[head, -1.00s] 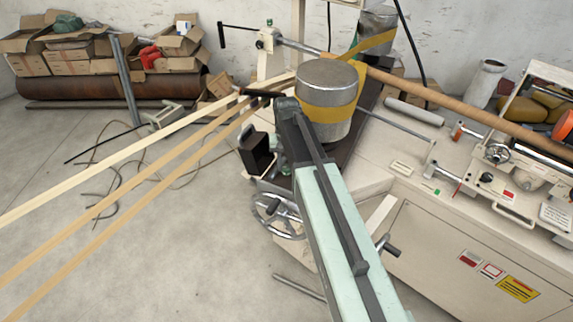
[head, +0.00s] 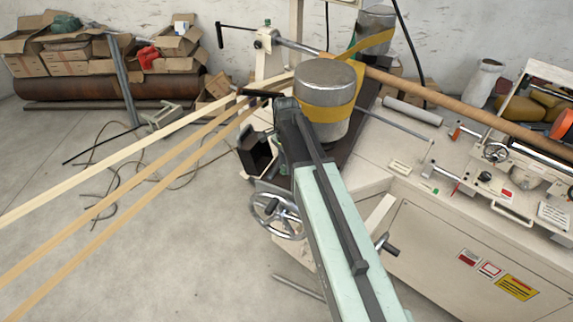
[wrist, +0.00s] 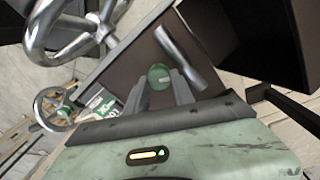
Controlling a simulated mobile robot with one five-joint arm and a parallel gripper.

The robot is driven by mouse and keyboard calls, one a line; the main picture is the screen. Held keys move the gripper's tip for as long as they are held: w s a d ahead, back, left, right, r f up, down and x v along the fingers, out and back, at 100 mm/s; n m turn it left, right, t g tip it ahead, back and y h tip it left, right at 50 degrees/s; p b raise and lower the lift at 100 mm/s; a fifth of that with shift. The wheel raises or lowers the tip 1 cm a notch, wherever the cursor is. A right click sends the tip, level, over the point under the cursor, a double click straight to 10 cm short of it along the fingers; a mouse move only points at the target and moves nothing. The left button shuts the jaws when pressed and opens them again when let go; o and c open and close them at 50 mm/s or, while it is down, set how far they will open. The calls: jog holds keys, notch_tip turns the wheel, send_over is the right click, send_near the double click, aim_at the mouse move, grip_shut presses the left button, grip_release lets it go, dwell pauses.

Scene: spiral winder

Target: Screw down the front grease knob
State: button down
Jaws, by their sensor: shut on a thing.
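The green round grease knob (wrist: 160,76) is in the middle of the wrist view, close to a shiny metal rod on a dark plate. My gripper (wrist: 164,84) has its two grey fingers on either side of the knob and is shut on it. The knob's lower part and the exact contact are partly hidden by the fingers. In the head view my arm comes up from the bottom, and it hides the fingers and the knob.
A metal handwheel (head: 277,215) stands left of my arm, and wheels also show at the wrist view's left. A dark box-like part (head: 258,153) is close by. A large metal roller (head: 325,82) with a yellow band stands behind. Open floor lies at left.

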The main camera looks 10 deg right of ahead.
jog(key=m, duration=0.5)
jog(key=shift+m, duration=0.3)
jog(key=m, duration=0.4)
jog(key=shift+m, duration=0.4)
jog(key=c, duration=1.1)
grip_release()
jog(key=shift+s, duration=0.1)
notch_tip(320, 180, up, 8)
jog(key=p, duration=0.8)
jog(key=shift+r, duration=0.1)
